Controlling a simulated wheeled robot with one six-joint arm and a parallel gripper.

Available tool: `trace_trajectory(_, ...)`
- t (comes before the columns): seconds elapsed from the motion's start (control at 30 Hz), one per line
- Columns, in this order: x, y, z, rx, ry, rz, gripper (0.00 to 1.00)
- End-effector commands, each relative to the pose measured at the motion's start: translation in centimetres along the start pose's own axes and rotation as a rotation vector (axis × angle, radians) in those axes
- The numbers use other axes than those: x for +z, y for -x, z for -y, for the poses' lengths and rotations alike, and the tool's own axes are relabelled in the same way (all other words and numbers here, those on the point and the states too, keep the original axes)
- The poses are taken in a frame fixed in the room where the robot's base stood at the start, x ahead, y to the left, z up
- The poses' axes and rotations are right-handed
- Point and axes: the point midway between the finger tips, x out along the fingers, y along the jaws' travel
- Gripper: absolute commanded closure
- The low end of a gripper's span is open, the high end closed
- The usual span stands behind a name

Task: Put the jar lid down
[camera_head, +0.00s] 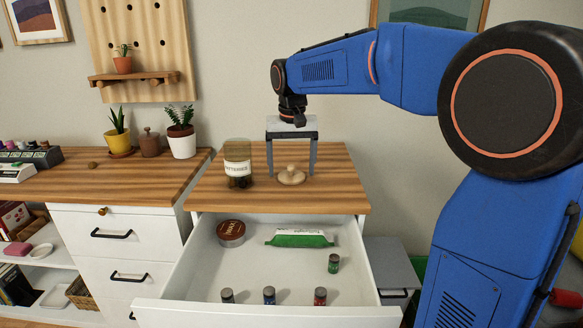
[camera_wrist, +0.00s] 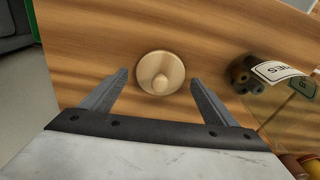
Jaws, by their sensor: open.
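The jar lid (camera_head: 291,176) is a round, pale wooden disc with a knob on top. It lies knob up on the wooden desktop, and it also shows in the wrist view (camera_wrist: 160,73). My gripper (camera_head: 292,172) is above the desk with its fingers pointing down, one to each side of the lid. In the wrist view my gripper (camera_wrist: 158,75) is open, with a gap between each finger and the lid, and it holds nothing. The glass jar (camera_head: 237,166) with a white label and dark contents stands left of the lid, without a lid on it.
Potted plants (camera_head: 182,142) stand further left. The desktop right of the lid is clear.

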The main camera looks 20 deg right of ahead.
Motion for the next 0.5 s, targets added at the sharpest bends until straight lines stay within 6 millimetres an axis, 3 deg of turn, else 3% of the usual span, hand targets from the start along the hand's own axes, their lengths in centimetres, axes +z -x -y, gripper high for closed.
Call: trace_trajectory(0.5,-0.1,8.8,0.0,-0.001,0.000,-0.003,0.19)
